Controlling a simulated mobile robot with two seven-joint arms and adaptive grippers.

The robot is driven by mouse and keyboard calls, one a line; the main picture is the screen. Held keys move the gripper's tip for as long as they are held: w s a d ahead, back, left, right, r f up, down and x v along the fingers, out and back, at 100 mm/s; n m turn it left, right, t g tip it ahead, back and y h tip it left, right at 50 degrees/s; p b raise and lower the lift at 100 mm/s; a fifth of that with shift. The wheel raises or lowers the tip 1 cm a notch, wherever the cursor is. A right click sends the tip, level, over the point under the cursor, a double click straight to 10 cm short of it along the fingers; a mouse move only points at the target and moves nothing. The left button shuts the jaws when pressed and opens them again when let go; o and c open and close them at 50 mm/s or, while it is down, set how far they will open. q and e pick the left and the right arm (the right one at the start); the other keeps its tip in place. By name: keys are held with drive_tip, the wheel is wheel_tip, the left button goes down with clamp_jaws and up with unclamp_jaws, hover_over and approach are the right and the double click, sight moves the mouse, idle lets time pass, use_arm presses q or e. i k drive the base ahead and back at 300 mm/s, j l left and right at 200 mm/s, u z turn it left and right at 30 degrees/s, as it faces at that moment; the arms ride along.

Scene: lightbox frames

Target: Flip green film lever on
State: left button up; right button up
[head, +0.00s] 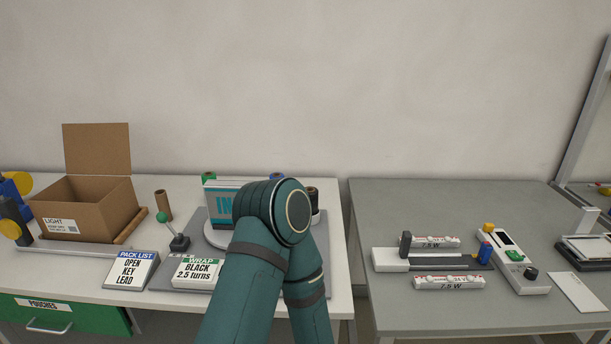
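The green film lever (162,217) shows left of centre on the left table. It has a round green knob on a thin stem that rises from a black base (180,242). The stem leans to the left. One of my teal arms comes up from the bottom edge and bends in front of the table, to the right of the lever. I cannot tell which arm it is. No gripper fingers show, and part of the equipment behind the arm is hidden.
An open cardboard box (86,208) and a brown tube (164,204) stand left of and behind the lever. Signs reading PACK LIST (131,270) and WRAP (196,274) stand in front. A grey table (450,207) with devices is at right, across a narrow gap.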

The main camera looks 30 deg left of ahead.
sight(162, 216)
drive_tip(key=l+u, duration=0.1)
drive_tip(key=u, duration=2.5)
